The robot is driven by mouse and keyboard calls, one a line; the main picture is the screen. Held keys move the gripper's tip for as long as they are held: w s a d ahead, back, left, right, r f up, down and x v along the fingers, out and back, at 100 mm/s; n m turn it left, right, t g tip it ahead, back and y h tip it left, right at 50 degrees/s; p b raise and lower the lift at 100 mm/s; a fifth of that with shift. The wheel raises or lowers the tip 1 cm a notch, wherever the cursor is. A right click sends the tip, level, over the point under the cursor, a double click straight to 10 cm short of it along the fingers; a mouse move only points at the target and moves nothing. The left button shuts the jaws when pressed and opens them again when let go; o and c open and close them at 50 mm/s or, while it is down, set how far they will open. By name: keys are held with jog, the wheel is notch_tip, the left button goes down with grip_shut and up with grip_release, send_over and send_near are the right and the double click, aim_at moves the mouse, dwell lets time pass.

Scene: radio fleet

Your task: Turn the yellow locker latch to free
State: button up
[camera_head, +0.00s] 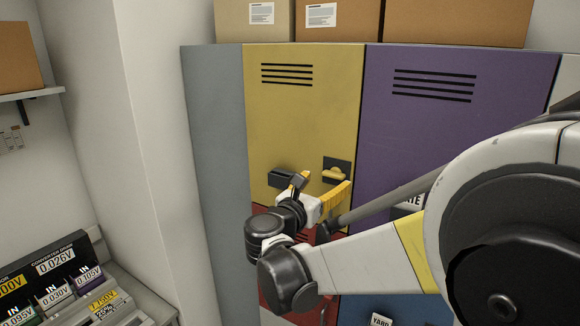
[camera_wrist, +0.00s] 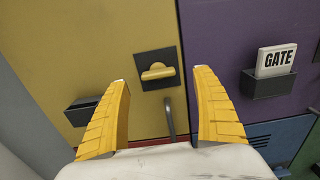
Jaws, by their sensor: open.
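The yellow locker door (camera_head: 290,115) has a yellow latch (camera_head: 335,173) on a dark square plate near its lower right edge. In the wrist view the latch (camera_wrist: 158,72) lies nearly level, its right end slightly higher. My gripper (camera_head: 321,190) is in front of the lower part of this door, just below the latch in the picture. In the wrist view my gripper (camera_wrist: 160,78) is open and empty, with the latch framed between and beyond its fingertips. I see no contact. A grey bar handle (camera_wrist: 169,117) shows below the latch. My gripper hides part of the lower door.
A dark card holder (camera_wrist: 81,111), seemingly empty, juts from the yellow door at left. The purple locker (camera_head: 455,130) carries a holder with a GATE card (camera_wrist: 277,61). Red (camera_head: 273,268) and blue lockers sit below. Boxes (camera_head: 337,20) stand on top; meters (camera_head: 62,265) stand at left.

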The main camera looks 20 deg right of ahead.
aim_at(332, 175)
jog(key=p+x, duration=0.1)
jog(key=x, duration=0.5)
jog(key=shift+w+f, duration=0.1)
jog(key=shift+w, duration=0.2)
jog(key=c, duration=1.2)
